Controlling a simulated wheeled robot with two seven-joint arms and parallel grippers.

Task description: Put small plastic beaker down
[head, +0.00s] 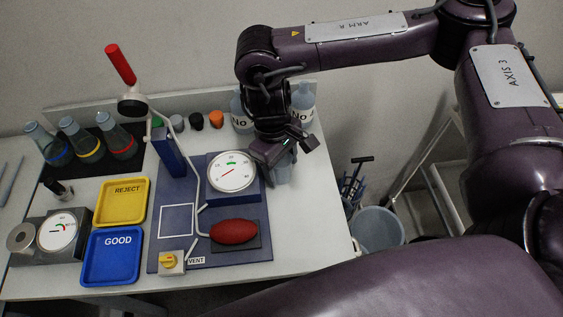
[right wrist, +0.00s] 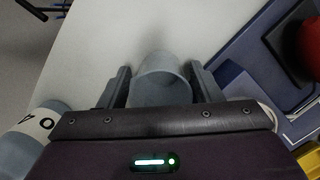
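The small plastic beaker (right wrist: 160,82) is pale grey and see-through. In the right wrist view it sits between the two dark fingers of my right gripper (right wrist: 160,92), which appear to touch it on both sides. In the head view the beaker (head: 283,174) shows partly below my right gripper (head: 278,160), just right of the dial gauge, over the right part of the white table. The gripper hides much of it there. I cannot tell whether its base touches the table. My left gripper is not in view.
The blue panel (head: 255,256) with a dial gauge (head: 231,171) and red bulb (head: 233,231) is left of the beaker. Bottles (head: 302,103) stand behind. A yellow tray (head: 122,214) and blue tray (head: 98,270) lie left. The table's right part (head: 310,235) is clear up to its edge.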

